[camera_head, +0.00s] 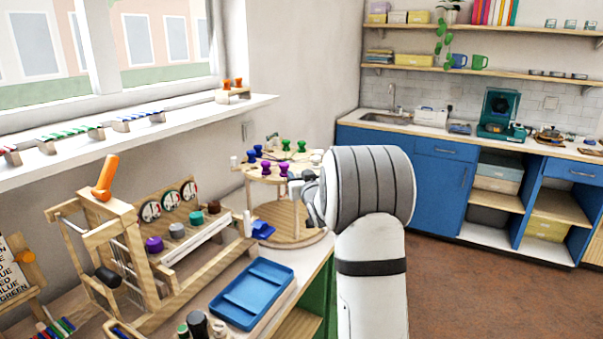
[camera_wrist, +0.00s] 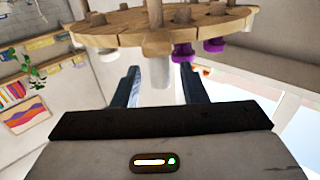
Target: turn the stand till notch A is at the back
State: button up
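The stand (camera_head: 266,178) is a round wooden disc on posts over a round base, at the far end of the bench. Purple, blue, green and white pegs stand on it. In the wrist view the stand (camera_wrist: 95,38) appears upside down. A pale upright peg (camera_wrist: 158,72) at its rim lies between the fingers of my gripper (camera_wrist: 162,84), which are apart, with a gap showing on each side of it. In the head view my gripper (camera_head: 300,188) is at the disc's right side, partly hidden by my wrist. I cannot make out notch A or any letters.
A blue tray (camera_head: 252,291) lies on the bench in front of the stand. A wooden frame with an orange handle (camera_head: 105,178) and a rack with dials (camera_head: 170,200) stand to the left. The window sill (camera_head: 130,125) is behind. Open floor lies to the right.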

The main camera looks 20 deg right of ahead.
jog(key=shift+w, duration=0.6)
grip_shut()
